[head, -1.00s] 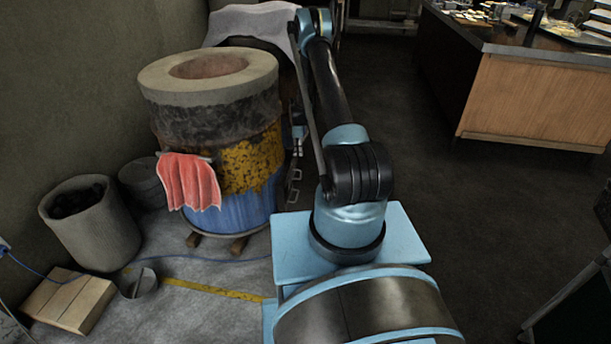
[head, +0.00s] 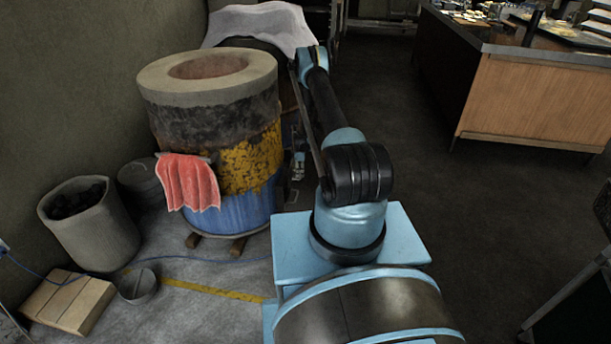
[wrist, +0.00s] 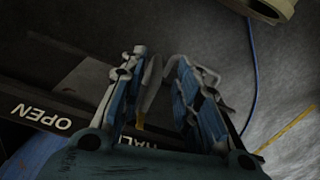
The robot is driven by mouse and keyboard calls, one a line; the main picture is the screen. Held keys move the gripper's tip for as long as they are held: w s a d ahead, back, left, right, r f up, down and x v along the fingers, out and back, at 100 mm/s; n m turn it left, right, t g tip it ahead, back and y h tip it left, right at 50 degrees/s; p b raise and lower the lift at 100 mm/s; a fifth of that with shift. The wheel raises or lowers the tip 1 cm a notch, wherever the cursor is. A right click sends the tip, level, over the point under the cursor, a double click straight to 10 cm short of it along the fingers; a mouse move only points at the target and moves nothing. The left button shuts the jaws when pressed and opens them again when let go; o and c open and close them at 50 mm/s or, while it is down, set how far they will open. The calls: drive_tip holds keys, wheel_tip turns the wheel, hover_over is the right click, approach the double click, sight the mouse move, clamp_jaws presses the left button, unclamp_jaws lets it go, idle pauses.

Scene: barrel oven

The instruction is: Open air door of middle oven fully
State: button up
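In the wrist view my gripper (wrist: 160,65) has its two fingers apart. A thin pale grey piece (wrist: 153,80) shows between them, possibly the air door handle; I cannot tell whether the fingers touch it. A dark plate (wrist: 85,85) lies to the left, with a black strip (wrist: 22,98) lettered "OPEN" and partly hidden "HAL…", upside down in the view. In the head view, a barrel oven (head: 230,25) under a white cloth stands behind the front barrel oven (head: 253,155). My gripper (head: 298,165) is small beside the front oven's right side. The air door is not clear there.
The front oven carries a red cloth (head: 188,182). A blue cable (head: 200,262) crosses the floor. A counter (head: 530,100) stands right; floor between is clear.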

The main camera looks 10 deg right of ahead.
drive_tip(key=shift+f, duration=0.9)
drive_tip(key=shift+c, duration=0.6)
clamp_jaws()
